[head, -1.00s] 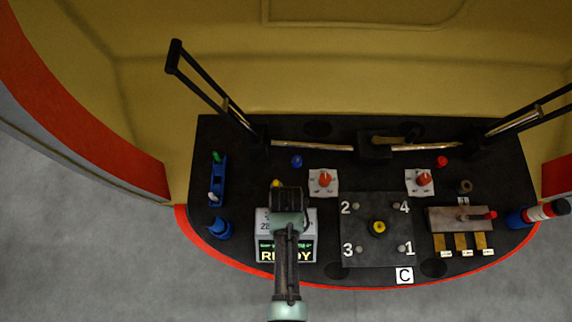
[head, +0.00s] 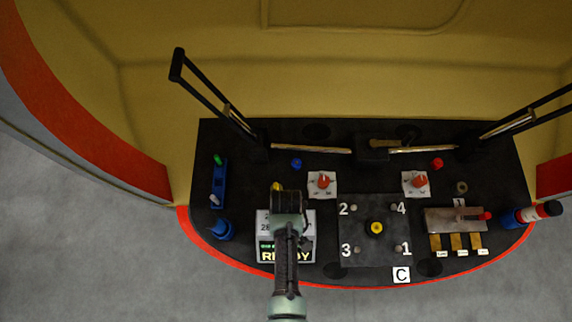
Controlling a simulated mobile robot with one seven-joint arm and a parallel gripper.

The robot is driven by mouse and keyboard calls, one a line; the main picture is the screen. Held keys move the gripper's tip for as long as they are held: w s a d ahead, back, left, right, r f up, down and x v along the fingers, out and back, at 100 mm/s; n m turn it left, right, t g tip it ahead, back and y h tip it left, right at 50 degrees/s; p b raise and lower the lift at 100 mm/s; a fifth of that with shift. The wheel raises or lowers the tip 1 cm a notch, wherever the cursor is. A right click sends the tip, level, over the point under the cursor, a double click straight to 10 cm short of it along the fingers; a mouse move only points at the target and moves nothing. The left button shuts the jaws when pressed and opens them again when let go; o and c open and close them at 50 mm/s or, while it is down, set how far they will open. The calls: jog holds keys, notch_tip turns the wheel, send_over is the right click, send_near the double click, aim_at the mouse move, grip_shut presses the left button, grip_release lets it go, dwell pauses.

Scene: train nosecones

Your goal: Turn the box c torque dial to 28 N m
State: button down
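The pale box with the lit READY panel (head: 285,257) stands on the black desk, left of the numbered grey plate (head: 352,228). Part of a number, which looks like 28, shows on its top left. No other dial face is readable, as my gripper and arm cover the middle of the box. My gripper (head: 286,205) is over the box's upper part, seen from above, and its fingertips are hidden. I cannot tell whether it touches or holds the dial. A small dark part (head: 307,243) sticks out right of my arm.
Two red knobs on white plates (head: 323,182) (head: 415,182) sit behind. A blue switch (head: 219,185) and a blue cup-like part (head: 221,229) are at left. Long black levers (head: 212,95) rise at both back corners. A bracket with brass tabs (head: 455,220) is at right.

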dwell(0.5)
jog(key=shift+c, duration=2.2)
grip_release()
notch_tip(320, 180, up, 13)
